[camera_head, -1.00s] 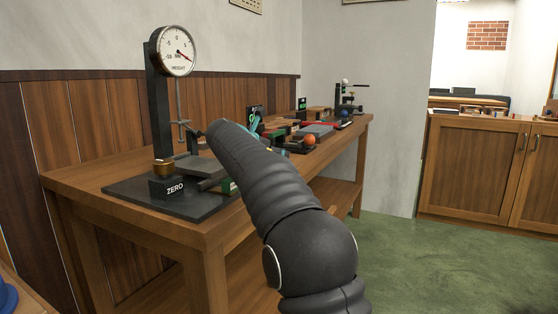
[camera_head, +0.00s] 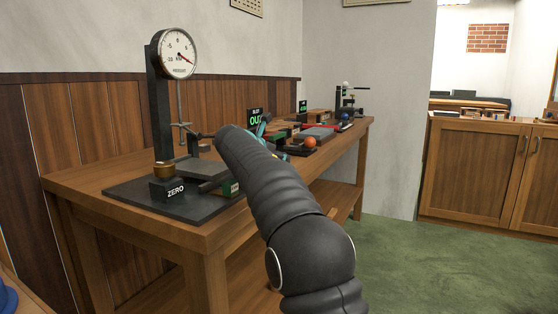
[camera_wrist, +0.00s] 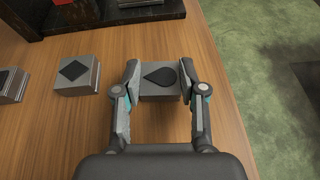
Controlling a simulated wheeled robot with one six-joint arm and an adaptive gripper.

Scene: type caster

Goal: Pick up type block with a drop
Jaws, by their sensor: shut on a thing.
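The type block with a drop (camera_wrist: 160,80) is a grey metal block with a black drop shape on its top face. In the wrist view it sits between the two fingers of my gripper (camera_wrist: 159,82), which is shut on it from both sides. I cannot tell whether the block touches the bench or is lifted. In the head view my arm hides the block, and only part of my gripper (camera_head: 262,128) shows beyond the arm.
A block with a diamond (camera_wrist: 77,75) and another block (camera_wrist: 12,85) stand to the left on the wooden bench (camera_wrist: 60,125). A height gauge (camera_head: 178,54) on a dark base stands at the bench's near end. An orange ball (camera_head: 310,142) is further along.

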